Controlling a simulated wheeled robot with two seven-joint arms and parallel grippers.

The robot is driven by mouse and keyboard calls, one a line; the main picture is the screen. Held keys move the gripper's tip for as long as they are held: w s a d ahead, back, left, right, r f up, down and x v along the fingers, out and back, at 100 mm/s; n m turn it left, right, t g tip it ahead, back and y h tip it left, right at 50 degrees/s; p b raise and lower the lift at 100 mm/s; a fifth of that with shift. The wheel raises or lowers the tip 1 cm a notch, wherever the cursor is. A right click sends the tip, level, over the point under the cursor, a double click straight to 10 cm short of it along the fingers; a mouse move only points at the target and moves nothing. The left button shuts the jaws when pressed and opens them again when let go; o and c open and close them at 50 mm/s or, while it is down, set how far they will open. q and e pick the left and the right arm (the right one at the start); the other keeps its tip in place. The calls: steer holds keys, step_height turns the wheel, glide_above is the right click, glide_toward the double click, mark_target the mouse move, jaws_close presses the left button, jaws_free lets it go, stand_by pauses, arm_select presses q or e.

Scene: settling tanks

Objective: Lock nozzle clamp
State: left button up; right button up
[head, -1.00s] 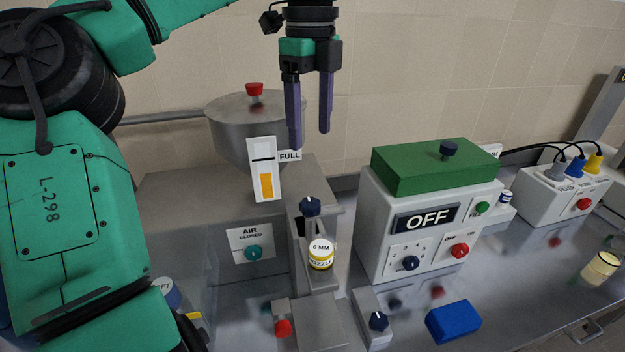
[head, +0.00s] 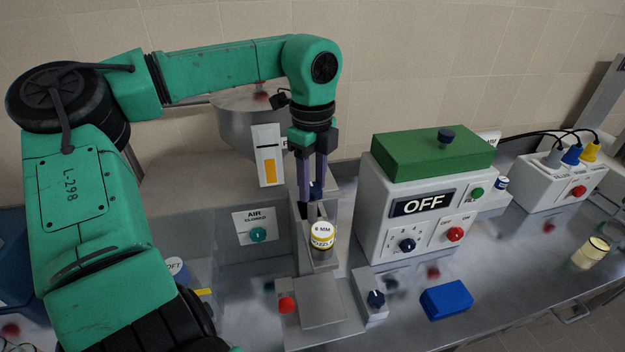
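The nozzle (head: 322,236), a small cylinder with a white top reading 6 MM and a yellow-edged label, stands upright in a narrow grey metal holder. A dark blue knob (head: 316,189) sits just behind it, partly covered by my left gripper. My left gripper (head: 310,207) points down with its two purple fingers apart, around or just in front of this knob; contact cannot be told. A red knob (head: 286,304) is at the left of the grey block in front, and another dark blue knob (head: 376,299) is at its right. No part is labelled as the clamp. My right gripper is out of view.
A metal tank (head: 240,122) with a level gauge (head: 268,155) stands behind. The AIR CLOSED panel (head: 253,225) is left. A white control box (head: 367,222) with a green top and an OFF display stands close right. A blue block (head: 446,300) lies on the bench.

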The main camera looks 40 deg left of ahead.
arm_select(q)
jaws_close()
steer(key=shift+m, duration=0.4)
steer(key=shift+f+m+b, duration=0.1)
steer(key=shift+m+b, duration=0.5)
steer(key=shift+m, duration=0.3)
steer(key=m+b, duration=0.1)
steer(key=m, duration=0.8)
steer(key=shift+m, duration=0.4)
steer(key=m, duration=0.5)
steer(key=shift+m, duration=0.3)
